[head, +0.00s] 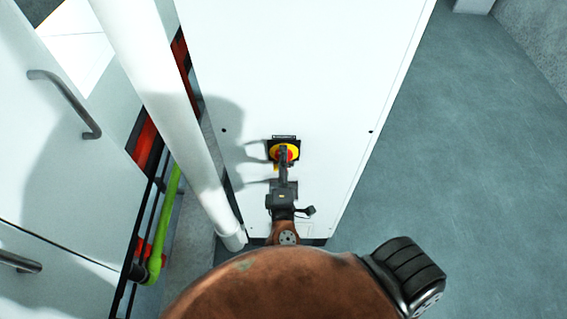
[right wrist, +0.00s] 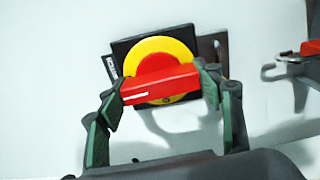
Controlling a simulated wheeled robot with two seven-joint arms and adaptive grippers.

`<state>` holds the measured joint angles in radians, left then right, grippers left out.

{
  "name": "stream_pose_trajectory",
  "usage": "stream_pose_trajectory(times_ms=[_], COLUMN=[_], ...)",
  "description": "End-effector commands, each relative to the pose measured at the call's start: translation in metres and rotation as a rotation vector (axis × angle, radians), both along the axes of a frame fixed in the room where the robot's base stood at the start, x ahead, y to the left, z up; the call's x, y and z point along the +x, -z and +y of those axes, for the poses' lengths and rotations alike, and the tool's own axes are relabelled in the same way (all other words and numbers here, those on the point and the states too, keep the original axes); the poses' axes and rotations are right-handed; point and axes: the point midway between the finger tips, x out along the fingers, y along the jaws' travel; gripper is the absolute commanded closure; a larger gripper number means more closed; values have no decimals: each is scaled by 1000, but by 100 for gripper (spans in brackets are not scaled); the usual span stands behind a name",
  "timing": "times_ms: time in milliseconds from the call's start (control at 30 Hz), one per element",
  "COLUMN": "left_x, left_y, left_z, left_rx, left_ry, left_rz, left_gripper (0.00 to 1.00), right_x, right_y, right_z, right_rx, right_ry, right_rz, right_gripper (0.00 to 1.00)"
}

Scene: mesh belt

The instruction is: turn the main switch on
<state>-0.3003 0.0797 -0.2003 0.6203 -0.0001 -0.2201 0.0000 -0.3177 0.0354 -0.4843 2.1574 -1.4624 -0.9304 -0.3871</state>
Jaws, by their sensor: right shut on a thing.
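The main switch (head: 290,150) is on the white cabinet front in the head view, a yellow disc with a red middle on a black plate. My right gripper (head: 284,158) reaches it from below and covers part of it. In the right wrist view the switch's red handle (right wrist: 160,85) lies nearly level, tilted slightly up to the right, with a white line near its left end. The fingers of my right gripper (right wrist: 166,84) are shut on the handle, one at each end. My left gripper is not in view.
The white cabinet (head: 300,60) fills the middle. A thick white pipe (head: 160,90) and a green pipe (head: 164,220) run along its left. A door with metal handles (head: 68,100) is at far left. Grey floor (head: 470,170) is clear on the right.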

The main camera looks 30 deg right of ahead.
Motion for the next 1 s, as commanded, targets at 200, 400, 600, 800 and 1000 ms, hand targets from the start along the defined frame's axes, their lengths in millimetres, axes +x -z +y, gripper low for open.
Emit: stream_pose_trajectory(times_ms=[200,400,600,800,1000], left_x=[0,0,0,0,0], left_y=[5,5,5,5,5], left_z=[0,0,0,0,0], left_rx=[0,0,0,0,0], left_ry=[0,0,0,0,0], left_rz=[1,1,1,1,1], left_gripper=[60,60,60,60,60], right_x=[0,0,0,0,0], right_y=[0,-1,-1,-1,0], right_z=[-1,-1,-1,0,0], right_rx=[39,46,46,46,45], right_ry=[2,2,2,1,0], right_rz=[-25,-30,-30,-28,-28], right_gripper=[64,64,64,29,22])
